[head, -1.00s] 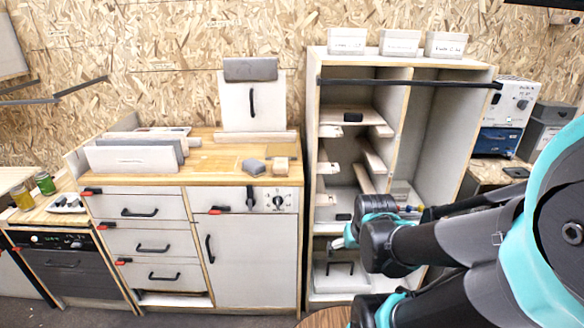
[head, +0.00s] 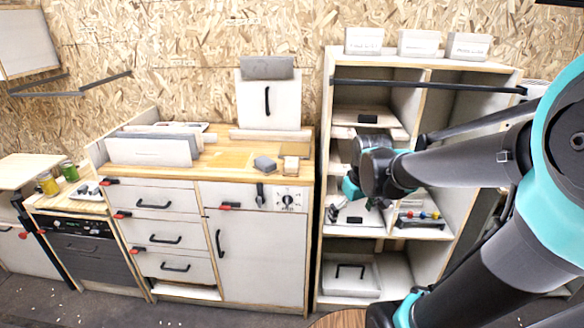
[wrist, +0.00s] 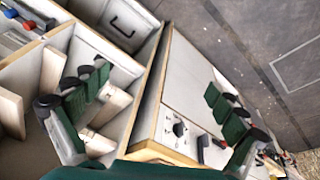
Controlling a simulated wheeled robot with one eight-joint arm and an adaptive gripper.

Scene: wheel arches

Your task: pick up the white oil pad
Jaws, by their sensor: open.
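A small pale block (head: 290,163) sits on the wooden counter, right of a grey block (head: 265,163). It may be the white oil pad, but I cannot tell for sure. My gripper (wrist: 156,85) is open, with its green-padded fingers wide apart and nothing between them in the wrist view. In the head view my gripper (head: 350,188) is in front of the open shelf unit, right of the counter, and its fingers are mostly hidden. It is apart from the pale block.
The shelf unit (head: 328,130) has boards, a tray and small coloured items inside. White boxes (head: 364,40) stand on its top. The counter (head: 225,158) holds an upright white panel (head: 268,105) and a file-like rack (head: 150,150). The counter front is clear.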

